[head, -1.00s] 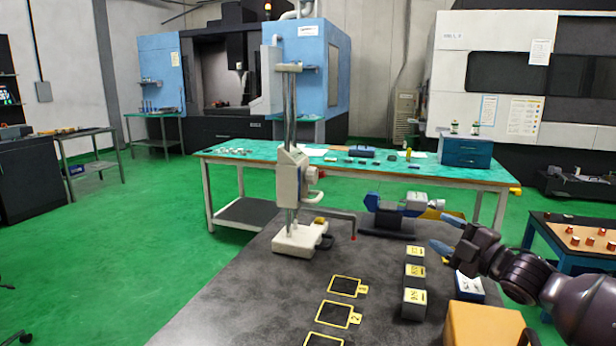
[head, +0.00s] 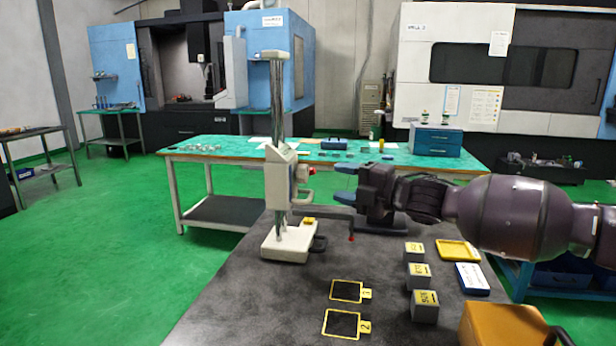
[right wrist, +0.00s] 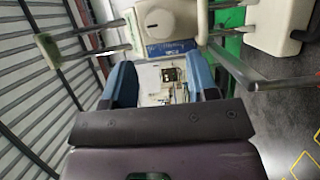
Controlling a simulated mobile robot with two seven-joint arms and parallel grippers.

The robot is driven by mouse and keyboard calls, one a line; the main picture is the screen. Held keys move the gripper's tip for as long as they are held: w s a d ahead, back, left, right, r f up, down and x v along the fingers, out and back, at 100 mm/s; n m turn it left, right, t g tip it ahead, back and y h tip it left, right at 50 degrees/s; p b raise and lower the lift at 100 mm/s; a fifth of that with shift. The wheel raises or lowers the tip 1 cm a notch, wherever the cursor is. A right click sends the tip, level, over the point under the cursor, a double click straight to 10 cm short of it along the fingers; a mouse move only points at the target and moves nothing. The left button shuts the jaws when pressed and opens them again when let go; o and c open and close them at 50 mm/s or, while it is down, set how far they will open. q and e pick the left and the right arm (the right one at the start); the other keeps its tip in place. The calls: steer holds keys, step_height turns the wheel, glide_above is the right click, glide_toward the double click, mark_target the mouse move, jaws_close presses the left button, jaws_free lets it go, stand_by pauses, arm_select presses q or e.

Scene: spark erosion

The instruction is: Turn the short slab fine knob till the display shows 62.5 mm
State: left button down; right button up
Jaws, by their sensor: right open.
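A pale height gauge (head: 280,183) stands upright on the dark table, with a metal column and a white base (head: 288,243). A small red and white knob (head: 311,171) sticks out on the right of its carriage. I cannot tell which knob is the short slab fine knob, and no display reading is legible. My right gripper (head: 341,183) is open and empty just right of the carriage, apart from the knob. Its blue fingers also show in the right wrist view (right wrist: 160,80), with a pale housing and round knob (right wrist: 165,17) beyond them. My left gripper is out of view.
A thin arm with a red tip (head: 351,237) reaches right from the gauge. Grey blocks with yellow labels (head: 425,306), a yellow tray (head: 458,251) and an orange box (head: 502,327) are at the right. Outlined squares (head: 346,291) mark the table's front. A green-topped bench (head: 230,150) stands behind.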

mark_target(307, 174)
steer(key=b+x, duration=0.1)
steer(key=x, duration=0.7)
steer(key=shift+d+f+b, duration=0.1)
steer(key=shift+f+b, duration=0.1)
steer(key=shift+b, duration=0.15)
steer(key=shift+w+a+r, duration=0.15)
steer(key=shift+w+a, duration=0.1)
steer(key=shift+a, duration=0.05)
steer(key=c, duration=0.6)
steer(key=shift+r, duration=0.15)
steer(key=shift+c, duration=0.2)
